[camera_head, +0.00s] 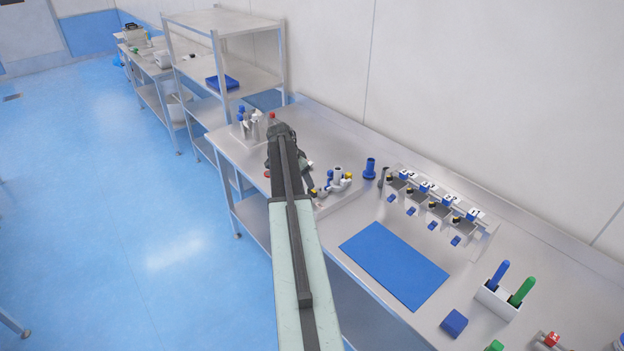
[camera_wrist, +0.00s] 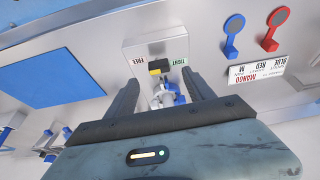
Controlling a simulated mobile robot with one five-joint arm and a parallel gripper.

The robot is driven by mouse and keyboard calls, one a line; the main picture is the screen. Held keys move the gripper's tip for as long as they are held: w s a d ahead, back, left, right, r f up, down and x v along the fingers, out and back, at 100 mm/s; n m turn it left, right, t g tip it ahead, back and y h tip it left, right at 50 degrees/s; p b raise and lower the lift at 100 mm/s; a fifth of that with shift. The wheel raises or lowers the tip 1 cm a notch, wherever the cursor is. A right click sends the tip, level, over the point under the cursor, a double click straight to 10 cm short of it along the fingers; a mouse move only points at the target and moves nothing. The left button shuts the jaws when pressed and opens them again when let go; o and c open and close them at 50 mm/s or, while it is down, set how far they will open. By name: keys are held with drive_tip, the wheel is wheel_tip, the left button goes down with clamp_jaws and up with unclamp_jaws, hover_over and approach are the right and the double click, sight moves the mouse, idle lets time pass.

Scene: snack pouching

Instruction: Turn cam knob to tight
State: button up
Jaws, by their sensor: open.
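The cam knob (camera_wrist: 159,66), yellow and black, sits on a light grey fixture block (camera_wrist: 150,47) in the wrist view. The block has a FREE label (camera_wrist: 138,61) left of the knob and a TIGHT label (camera_wrist: 181,57) right of it. The knob lies nearer the middle; which setting it points to is unclear. My gripper (camera_wrist: 160,77) is open, with one finger on each side of the knob. Neither finger clearly touches it. White and blue parts (camera_wrist: 164,92) show between the fingers. In the head view my arm partly hides the fixture area.
A blue mat (camera_wrist: 60,65) lies on the steel bench (camera_head: 300,119). Blue (camera_wrist: 233,34) and red (camera_wrist: 273,30) round-ended pieces stand beside a MANGO label (camera_wrist: 257,72). In the head view, a numbered rack (camera_head: 487,235) and a holder with blue and green handles (camera_head: 495,299) stand at right.

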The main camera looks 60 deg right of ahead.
sight(312, 193)
drive_tip(key=b+x, duration=0.7)
drive_tip(key=x, duration=0.1)
drive_tip(key=shift+s+d+b, duration=0.2)
drive_tip(key=shift+d+b, duration=0.05)
drive_tip(key=shift+b, duration=0.1)
drive_tip(key=shift+r, duration=0.1)
clamp_jaws()
